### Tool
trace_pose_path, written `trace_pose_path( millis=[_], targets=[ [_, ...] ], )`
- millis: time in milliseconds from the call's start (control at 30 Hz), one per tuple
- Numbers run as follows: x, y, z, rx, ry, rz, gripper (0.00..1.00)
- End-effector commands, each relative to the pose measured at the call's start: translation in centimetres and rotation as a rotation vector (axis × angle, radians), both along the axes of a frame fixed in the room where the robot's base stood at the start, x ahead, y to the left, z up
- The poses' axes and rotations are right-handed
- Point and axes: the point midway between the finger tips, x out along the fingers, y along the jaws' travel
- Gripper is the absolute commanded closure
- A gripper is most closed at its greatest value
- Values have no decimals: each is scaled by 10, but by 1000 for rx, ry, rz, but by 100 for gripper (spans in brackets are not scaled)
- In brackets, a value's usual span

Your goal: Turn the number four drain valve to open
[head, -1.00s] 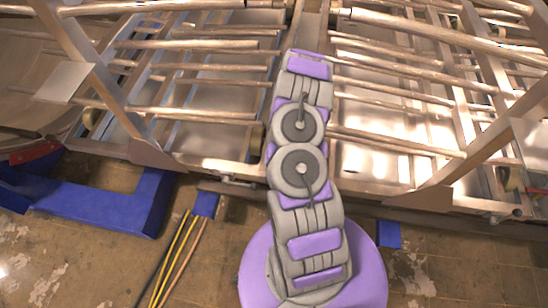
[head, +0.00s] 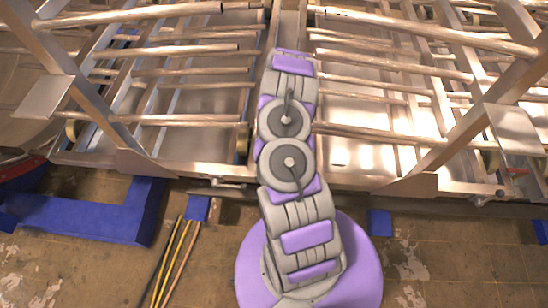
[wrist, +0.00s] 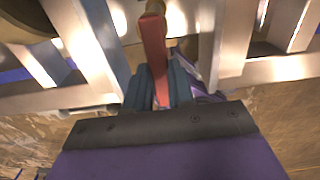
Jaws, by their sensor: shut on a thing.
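A red valve handle (wrist: 154,48) stands upright in the middle of the wrist view, below a brass-coloured fitting (wrist: 155,8) at the top edge. My gripper (wrist: 161,88) has its teal fingers on both sides of the handle's lower part and is shut on it. The handle's lower end is hidden between the fingers and behind the gripper body. No number on the valve can be read. In the head view my arm covers the middle, and my gripper and this handle cannot be made out there.
A metal frame with pipes (head: 185,120) spans the back on both sides of my arm. A blue floor frame (head: 90,217) lies at the left. Yellow and dark cables (head: 176,262) run along the floor. Brown floor (head: 455,265) is open at the lower right.

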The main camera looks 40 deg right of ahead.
Motion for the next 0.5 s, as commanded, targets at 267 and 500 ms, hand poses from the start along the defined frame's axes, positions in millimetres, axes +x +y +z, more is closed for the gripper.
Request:
trace_pose_path(
  millis=[267,500],
  targets=[
    [3,-2,2,-4,-8,4,72],
    [1,-1,1,-2,-3,1,51]
  ],
)
